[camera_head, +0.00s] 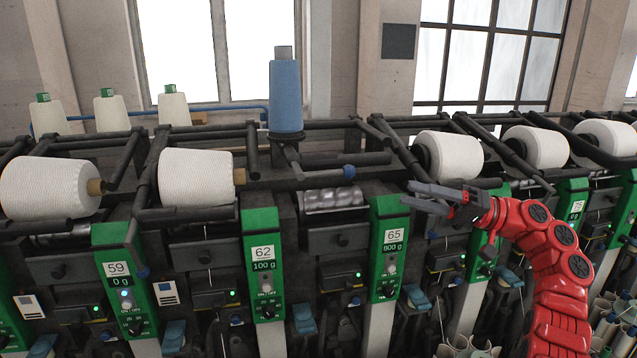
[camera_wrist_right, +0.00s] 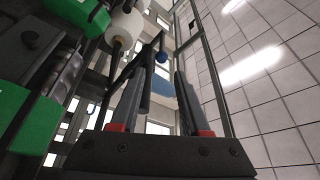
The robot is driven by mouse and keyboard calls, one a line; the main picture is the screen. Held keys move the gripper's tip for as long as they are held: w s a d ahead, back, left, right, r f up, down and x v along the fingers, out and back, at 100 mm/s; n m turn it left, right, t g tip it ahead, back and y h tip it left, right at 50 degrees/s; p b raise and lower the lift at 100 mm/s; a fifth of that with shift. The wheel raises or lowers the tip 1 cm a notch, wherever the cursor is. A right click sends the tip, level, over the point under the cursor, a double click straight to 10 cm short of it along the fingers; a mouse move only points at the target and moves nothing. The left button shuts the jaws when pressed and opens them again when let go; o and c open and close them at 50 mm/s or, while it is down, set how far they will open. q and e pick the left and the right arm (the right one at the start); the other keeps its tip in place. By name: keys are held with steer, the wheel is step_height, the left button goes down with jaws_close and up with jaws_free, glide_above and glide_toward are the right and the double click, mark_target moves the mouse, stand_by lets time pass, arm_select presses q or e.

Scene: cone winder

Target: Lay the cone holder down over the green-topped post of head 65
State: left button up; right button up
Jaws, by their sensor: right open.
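The green-topped post of head 65 (camera_head: 391,237) stands right of centre in the head view. Left of it, the bare metal drum (camera_head: 333,198) carries no white cone. The cone holder seems to be the dark bar with a blue knob (camera_head: 349,172), raised above this drum. A dark bar with a blue knob (camera_wrist_right: 161,57) also shows beyond the fingers in the right wrist view. My right gripper (camera_head: 406,193) is open and empty, just above the post's top and right of the knob. Whether a finger touches the bar, I cannot tell. My left gripper is out of view.
A blue cone (camera_head: 285,95) stands upright behind the drum. White cones lie at the neighbouring heads, one (camera_head: 197,178) at left and one (camera_head: 448,157) behind my right gripper. Dark diagonal bars crowd the space around it. Post 62 (camera_head: 263,262) stands to the left.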

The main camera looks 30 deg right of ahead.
mark_target(328, 173)
steer(key=p+x, duration=0.2)
steer(key=x, duration=0.3)
steer(key=p+x, duration=0.2)
steer(key=x, duration=0.3)
steer(key=p+x, duration=0.2)
steer(key=x, duration=0.4)
steer(key=shift+s+r, duration=0.25)
steer(key=shift+s, duration=0.05)
steer(key=shift+w+a+p, duration=0.3)
steer(key=shift+w+a, duration=0.15)
steer(key=shift+a, duration=0.15)
jaws_close()
